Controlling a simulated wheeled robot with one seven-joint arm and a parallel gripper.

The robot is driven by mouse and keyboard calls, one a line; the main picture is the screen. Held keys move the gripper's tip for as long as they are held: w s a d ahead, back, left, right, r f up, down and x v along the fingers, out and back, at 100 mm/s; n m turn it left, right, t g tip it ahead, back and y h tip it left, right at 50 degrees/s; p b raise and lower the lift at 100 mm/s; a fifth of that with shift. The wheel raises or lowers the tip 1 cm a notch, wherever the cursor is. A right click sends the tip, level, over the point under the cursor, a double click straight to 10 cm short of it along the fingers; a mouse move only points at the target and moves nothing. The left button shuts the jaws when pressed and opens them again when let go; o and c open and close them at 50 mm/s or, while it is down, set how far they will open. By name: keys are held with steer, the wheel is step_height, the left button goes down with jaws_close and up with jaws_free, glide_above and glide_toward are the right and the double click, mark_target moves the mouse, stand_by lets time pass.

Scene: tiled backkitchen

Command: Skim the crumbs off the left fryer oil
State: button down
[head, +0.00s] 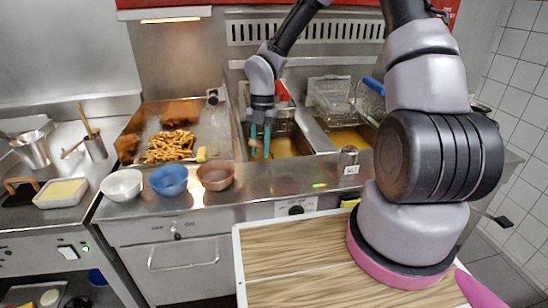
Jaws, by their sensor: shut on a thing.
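The left fryer's oil (288,147) is an amber surface in the well at the middle of the head view. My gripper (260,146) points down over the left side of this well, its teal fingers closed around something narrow. The held thing looks like the handle of a skimmer; its head is hidden or too small to make out. I cannot tell whether it touches the oil. Crumbs cannot be made out at this size. A red handle (283,91) shows just behind my gripper.
The right fryer (350,138) has a raised wire basket and a blue handle (373,85). A tray of fries (170,147) lies left of the left fryer. Several bowls, including a blue bowl (168,180), and a metal shaker (349,160) line the counter front. A wooden board (300,262) is nearest.

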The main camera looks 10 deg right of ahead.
steer(key=shift+d, duration=1.7)
steer(key=shift+s+a, duration=0.5)
steer(key=shift+a, duration=0.35)
steer(key=shift+s+a, duration=0.5)
steer(key=shift+a, duration=0.35)
steer(key=shift+s+r, duration=0.1)
step_height(320, 180, up, 8)
steer(key=s, duration=0.1)
steer(key=shift+s, duration=0.25)
